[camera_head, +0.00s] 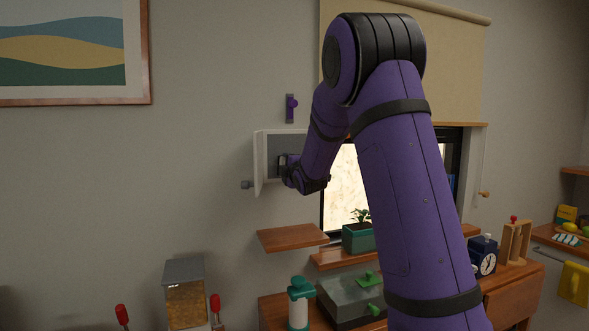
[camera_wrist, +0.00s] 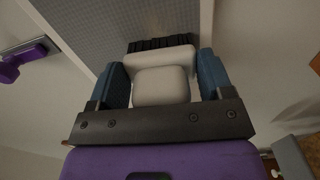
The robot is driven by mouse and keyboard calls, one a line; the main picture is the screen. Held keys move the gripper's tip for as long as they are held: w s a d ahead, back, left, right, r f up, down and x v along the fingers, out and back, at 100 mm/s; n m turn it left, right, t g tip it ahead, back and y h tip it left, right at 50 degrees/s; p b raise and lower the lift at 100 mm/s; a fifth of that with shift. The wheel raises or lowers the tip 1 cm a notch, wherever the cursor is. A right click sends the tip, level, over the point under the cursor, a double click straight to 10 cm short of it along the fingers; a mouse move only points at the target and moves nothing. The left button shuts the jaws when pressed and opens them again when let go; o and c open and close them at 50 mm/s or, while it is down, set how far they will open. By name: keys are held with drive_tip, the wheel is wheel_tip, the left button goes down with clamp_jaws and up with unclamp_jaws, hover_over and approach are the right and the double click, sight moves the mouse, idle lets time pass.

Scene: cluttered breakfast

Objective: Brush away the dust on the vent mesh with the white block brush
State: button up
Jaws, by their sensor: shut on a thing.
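My gripper (camera_wrist: 160,88) is shut on the white block brush (camera_wrist: 161,86), which sits between its two blue finger pads. The brush's black bristles (camera_wrist: 160,43) point away from my gripper, toward the grey vent mesh (camera_wrist: 95,30). They overlap the mesh's lower part in the wrist view; I cannot tell whether they touch it. In the head view the vent mesh (camera_head: 286,142) is set in a white frame on the wall, and my gripper (camera_head: 282,166) is in front of it. The brush is too small to make out there. I cannot make out clear dust on the visible mesh.
A white hinged cover (camera_head: 258,163) stands open at the vent's left. A purple handle (camera_head: 291,107) is on the wall above it. A wooden shelf (camera_head: 291,238) lies below, clear on top. A window (camera_head: 343,185) and a planter (camera_head: 358,237) are to the right.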

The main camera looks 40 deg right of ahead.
drive_tip(key=shift+w+a, duration=0.2)
drive_tip(key=shift+a, duration=0.5)
drive_tip(key=shift+w+a, duration=0.25)
drive_tip(key=shift+a, duration=0.4)
drive_tip(key=shift+w+a, duration=0.2)
drive_tip(key=shift+a, duration=0.5)
drive_tip(key=shift+v, duration=2.95)
drive_tip(key=shift+s, duration=0.1)
drive_tip(key=v, duration=0.2)
drive_tip(key=shift+s+a, duration=0.1)
drive_tip(key=shift+s, duration=0.3)
drive_tip(key=shift+s, duration=0.1)
